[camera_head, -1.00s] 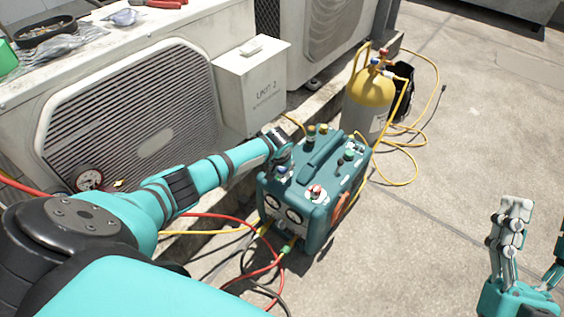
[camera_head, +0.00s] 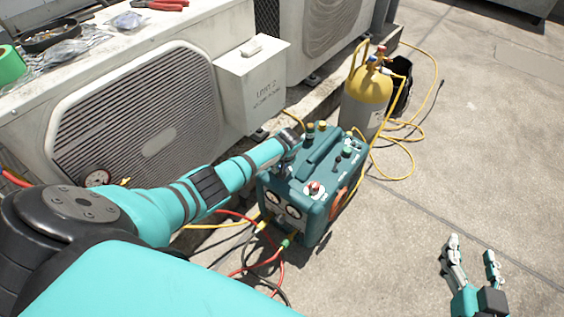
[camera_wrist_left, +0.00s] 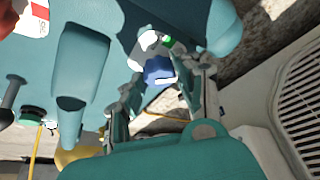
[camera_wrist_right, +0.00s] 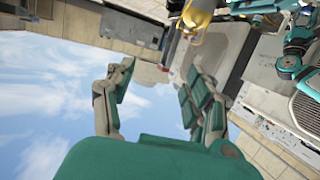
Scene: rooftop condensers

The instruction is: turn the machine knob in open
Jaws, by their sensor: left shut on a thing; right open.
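The teal machine (camera_head: 318,190) stands on the rooftop floor with gauges on its front and several knobs on top. The gripper largely hides this knob in the head view. A red-and-white knob (camera_head: 314,188) sits near the front edge. My right gripper (camera_head: 472,250) is open and empty, at lower right, away from the machine; it also shows in the right wrist view (camera_wrist_right: 155,85).
A yellow-topped cylinder (camera_head: 368,95) stands behind the machine, with yellow hoses (camera_head: 400,135) around it. Red and yellow hoses lie at the machine's front left. Condenser units (camera_head: 140,120) and a white box (camera_head: 250,88) line the left. The floor at right is clear.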

